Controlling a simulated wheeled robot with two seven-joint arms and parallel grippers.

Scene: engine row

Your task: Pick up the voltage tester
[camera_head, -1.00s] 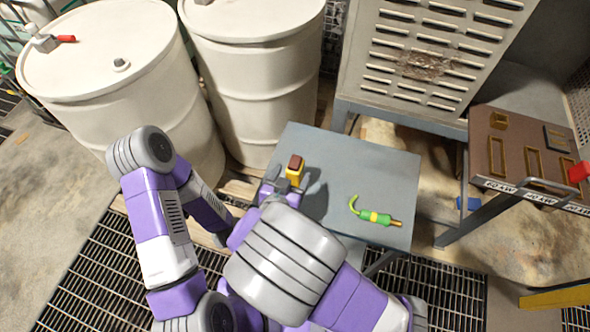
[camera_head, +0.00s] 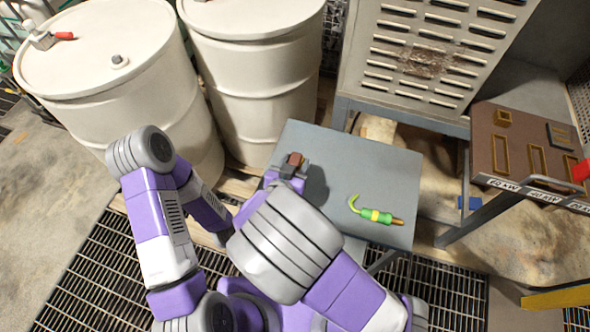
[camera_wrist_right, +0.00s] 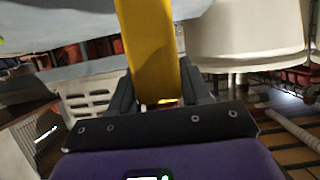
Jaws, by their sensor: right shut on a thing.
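The voltage tester, a yellow piece with a brown top (camera_head: 296,158), is at the left part of the grey table in the head view. My right gripper (camera_head: 290,168) is at it and hides most of it. In the right wrist view the yellow body (camera_wrist_right: 148,45) stands between the two dark fingers of my right gripper (camera_wrist_right: 160,98), which is shut on it. I cannot tell whether the tester still touches the table. My left arm shows at the left of the head view, but its gripper is not visible.
A green and yellow hooked tool (camera_head: 376,213) lies on the right half of the grey table (camera_head: 345,160). White drums (camera_head: 255,85) stand behind left, a slotted metal cabinet (camera_head: 425,60) behind. A brown panel (camera_head: 520,150) with slots is at the right.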

